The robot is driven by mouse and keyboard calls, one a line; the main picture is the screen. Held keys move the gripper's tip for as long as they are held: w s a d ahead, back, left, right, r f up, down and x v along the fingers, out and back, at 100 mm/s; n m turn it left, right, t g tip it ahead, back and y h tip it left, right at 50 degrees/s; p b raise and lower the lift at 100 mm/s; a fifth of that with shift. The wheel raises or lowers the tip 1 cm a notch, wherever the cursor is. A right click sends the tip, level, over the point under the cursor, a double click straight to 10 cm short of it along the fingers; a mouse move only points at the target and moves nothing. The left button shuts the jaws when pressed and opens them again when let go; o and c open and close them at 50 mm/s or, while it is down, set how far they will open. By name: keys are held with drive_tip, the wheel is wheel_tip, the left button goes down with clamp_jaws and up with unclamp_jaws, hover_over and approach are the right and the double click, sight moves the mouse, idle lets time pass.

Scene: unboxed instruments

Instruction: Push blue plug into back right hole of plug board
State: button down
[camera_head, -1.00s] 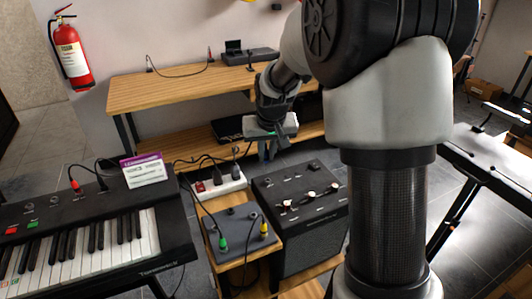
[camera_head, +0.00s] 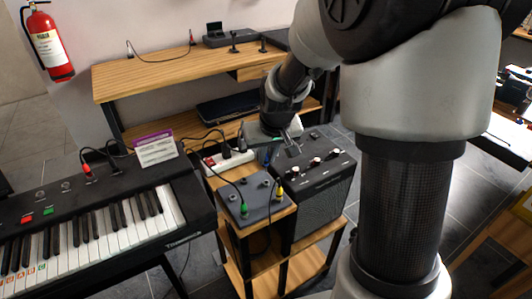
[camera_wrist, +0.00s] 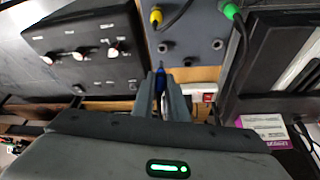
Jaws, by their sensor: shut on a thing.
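The plug board (camera_head: 229,209) is a dark grey box on a small wooden stand. A green plug (camera_head: 244,210) and a yellow plug (camera_head: 280,193) stand in its top. My gripper (camera_head: 276,152) is just behind and above the board's back edge. It is shut on the blue plug (camera_head: 267,157). In the wrist view, the blue plug (camera_wrist: 160,80) sits between the fingers, its tip pointing towards the board (camera_wrist: 196,30). Empty holes show on the board there. The tip appears close to the board's edge, but I cannot tell if it touches.
A black amplifier (camera_head: 320,185) with knobs stands right of the board. A white power strip (camera_head: 226,161) with black plugs lies behind it. A keyboard (camera_head: 95,230) is at the left. Cables run from the green and yellow plugs. A wooden desk (camera_head: 165,75) stands at the back.

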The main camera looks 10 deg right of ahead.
drive_tip(key=shift+f+b, duration=1.8)
drive_tip(key=shift+f, duration=0.75)
drive_tip(key=shift+f+b, duration=1)
drive_tip(key=shift+f, duration=0.15)
idle(0.4)
drive_tip(key=c, duration=1.7)
unclamp_jaws()
drive_tip(key=shift+o, duration=0.2)
